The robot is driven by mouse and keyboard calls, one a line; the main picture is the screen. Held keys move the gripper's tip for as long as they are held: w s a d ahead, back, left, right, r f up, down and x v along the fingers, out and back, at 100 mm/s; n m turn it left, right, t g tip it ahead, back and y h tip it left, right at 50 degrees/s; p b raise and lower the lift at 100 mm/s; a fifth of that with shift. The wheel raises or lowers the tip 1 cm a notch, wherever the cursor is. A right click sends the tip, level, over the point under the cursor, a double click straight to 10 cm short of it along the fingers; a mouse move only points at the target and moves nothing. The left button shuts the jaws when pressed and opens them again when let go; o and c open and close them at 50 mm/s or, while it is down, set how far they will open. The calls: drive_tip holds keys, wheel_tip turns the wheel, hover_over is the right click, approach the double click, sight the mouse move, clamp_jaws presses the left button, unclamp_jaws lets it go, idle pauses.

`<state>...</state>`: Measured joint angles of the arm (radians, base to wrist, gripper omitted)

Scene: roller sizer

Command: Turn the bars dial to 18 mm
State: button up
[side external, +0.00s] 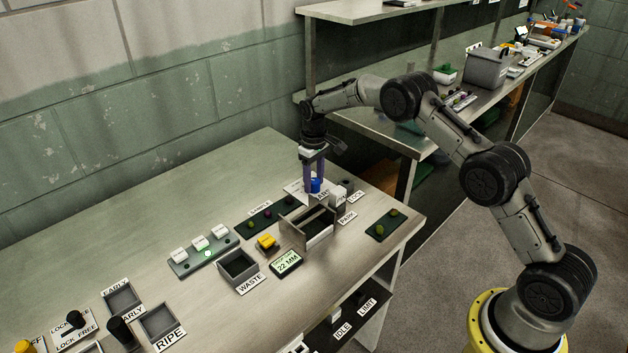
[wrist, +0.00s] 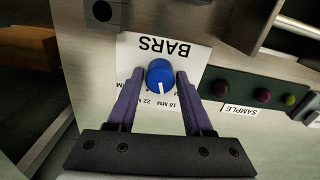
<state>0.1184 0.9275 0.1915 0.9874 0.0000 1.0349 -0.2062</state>
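The bars dial is a round blue knob (wrist: 159,72) on a white plate (wrist: 130,48) marked BARS. Its white pointer line points down in the wrist view, toward the printed 22 mm and 18 mm marks, which my fingers partly hide. My gripper (wrist: 160,77) is open, with one purple finger on each side of the dial and a small gap appearing on both sides. In the side view my gripper (side external: 315,188) points down over the blue dial (side external: 315,185). The display (side external: 286,262) reads 22 MM.
A dark green tray marked SAMPLE (wrist: 218,88) holds several small fruits right of the dial in the wrist view. In the side view, a metal box with bars (side external: 307,229), a yellow block (side external: 267,243) and a waste bin (side external: 238,267) stand nearby.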

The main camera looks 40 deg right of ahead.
sight(314, 180)
drive_tip(key=shift+o, duration=1.1)
drive_tip(key=shift+r, duration=0.1)
wheel_tip(314, 180, up, 14)
drive_tip(key=shift+f, duration=0.2)
